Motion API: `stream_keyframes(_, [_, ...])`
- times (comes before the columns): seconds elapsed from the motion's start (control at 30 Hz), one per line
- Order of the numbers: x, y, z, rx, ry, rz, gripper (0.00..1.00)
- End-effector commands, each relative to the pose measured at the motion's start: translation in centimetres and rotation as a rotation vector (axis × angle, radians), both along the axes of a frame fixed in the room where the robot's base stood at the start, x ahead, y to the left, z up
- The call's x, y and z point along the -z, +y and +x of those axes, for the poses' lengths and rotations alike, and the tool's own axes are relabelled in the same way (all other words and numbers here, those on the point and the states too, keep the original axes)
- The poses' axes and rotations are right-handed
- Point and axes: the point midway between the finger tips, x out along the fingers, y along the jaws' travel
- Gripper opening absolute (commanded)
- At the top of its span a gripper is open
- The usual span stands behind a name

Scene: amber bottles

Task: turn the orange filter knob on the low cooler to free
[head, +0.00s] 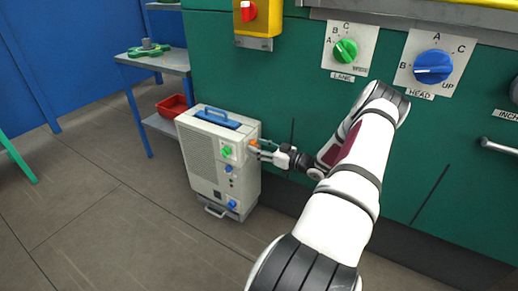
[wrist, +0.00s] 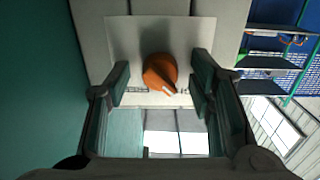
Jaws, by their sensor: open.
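The low cooler (head: 200,165) is a pale box with a blue top handle, standing on the floor against the green cabinet. The orange filter knob (head: 254,145) is near the top of its panel side. In the wrist view the orange knob (wrist: 160,73) sits on a pale plate (wrist: 125,35), its white pointer mark towards the lower right of the picture. The plate's lettering is mostly hidden and unreadable. My gripper (head: 264,150) is at the knob. In the wrist view my gripper (wrist: 160,85) is open, one finger either side of the knob, with gaps showing on both sides.
A green knob (head: 227,151) and blue knobs (head: 232,204) are on the cooler. The green cabinet (head: 290,75) behind carries a green lane knob (head: 345,51) and a blue head knob (head: 432,66). A shelf stand (head: 165,62) with a red bin (head: 172,107) is at left. Floor in front is clear.

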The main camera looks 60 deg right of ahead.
Motion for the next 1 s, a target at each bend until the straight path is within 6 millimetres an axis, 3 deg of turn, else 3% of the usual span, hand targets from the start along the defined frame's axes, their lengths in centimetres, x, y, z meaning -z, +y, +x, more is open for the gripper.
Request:
stream_keyframes(0.17, [-0.03, -0.01, 0.0, 0.0, 0.0, 0.0, 0.49])
stream_keyframes(0.4, [-0.01, -0.01, -0.01, 0.0, 0.0, 0.0, 0.01])
stream_keyframes(0.77, [-0.01, -0.01, -0.01, 0.0, 0.004, 0.042, 0.01])
stream_keyframes(1.0, [-0.02, 0.02, 0.0, 0.0, 0.016, 0.183, 0.01])
